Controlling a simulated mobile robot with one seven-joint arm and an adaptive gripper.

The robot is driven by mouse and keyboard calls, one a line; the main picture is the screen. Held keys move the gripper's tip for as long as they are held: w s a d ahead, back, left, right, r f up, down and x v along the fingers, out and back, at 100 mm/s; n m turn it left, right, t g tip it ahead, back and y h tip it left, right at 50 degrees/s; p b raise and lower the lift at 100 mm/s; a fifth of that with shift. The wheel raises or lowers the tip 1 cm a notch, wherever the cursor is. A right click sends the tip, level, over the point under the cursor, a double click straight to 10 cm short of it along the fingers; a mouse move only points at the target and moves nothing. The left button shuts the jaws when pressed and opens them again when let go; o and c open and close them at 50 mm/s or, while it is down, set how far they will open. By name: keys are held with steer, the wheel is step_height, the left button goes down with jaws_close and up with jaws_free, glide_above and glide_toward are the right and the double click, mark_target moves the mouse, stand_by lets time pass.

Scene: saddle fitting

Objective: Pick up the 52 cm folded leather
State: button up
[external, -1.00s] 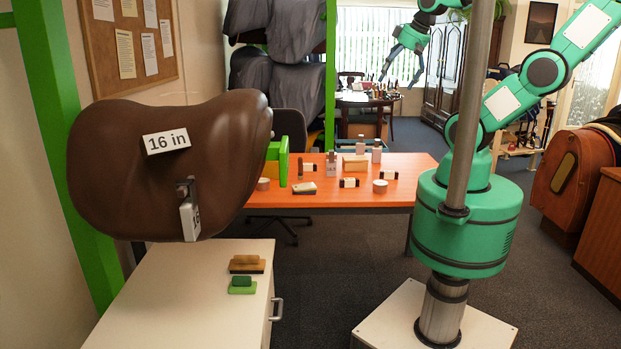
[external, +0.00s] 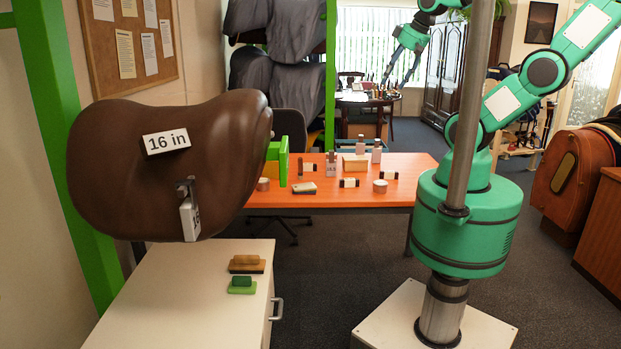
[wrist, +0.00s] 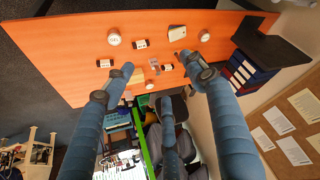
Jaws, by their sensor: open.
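In the wrist view, labelled pieces show at the upper middle (wrist: 140,44), between my fingertips (wrist: 166,66) and beside the left finger (wrist: 104,63). My gripper (external: 398,68) is open and empty, high behind the table; its spread fingers also show in the wrist view (wrist: 155,66).
Round tins (external: 380,187), a brush-like block (external: 304,188), bottles (external: 376,150) and a tan box (external: 355,163) share the table. A green holder (external: 278,160) stands at its left end. A brown saddle (external: 110,190) hangs over a white cabinet (external: 170,300).

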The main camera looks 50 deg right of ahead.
steer(key=w+d+r+n+g, duration=0.1)
steer(key=w+d+r+n, duration=0.15)
steer(key=w, duration=1.55)
steer(key=w+d+f+n+g+p, duration=0.1)
steer(key=w+d+f, duration=0.15)
steer(key=w, duration=0.65)
steer(key=w+d+f+n+g+p, duration=0.1)
steer(key=w+f, duration=0.2)
steer(key=w, duration=0.6)
steer(key=w+d+f+n+g, duration=0.1)
steer(key=w+d+f, duration=0.2)
steer(key=w+f, duration=0.4)
steer(key=w+d+f+n, duration=0.1)
steer(key=w+d+f, duration=0.1)
steer(key=w+f, duration=0.55)
steer(key=w+d+f+n, duration=0.1)
steer(key=w+f, duration=0.3)
steer(key=f, duration=0.6)
steer(key=w+d+f+n+g+p, duration=0.1)
steer(key=w+d+f, duration=0.3)
steer(key=f, duration=0.6)
steer(key=shift+d+f+g, duration=0.15)
steer(key=shift+f+g, duration=0.15)
steer(key=shift+s, duration=0.1)
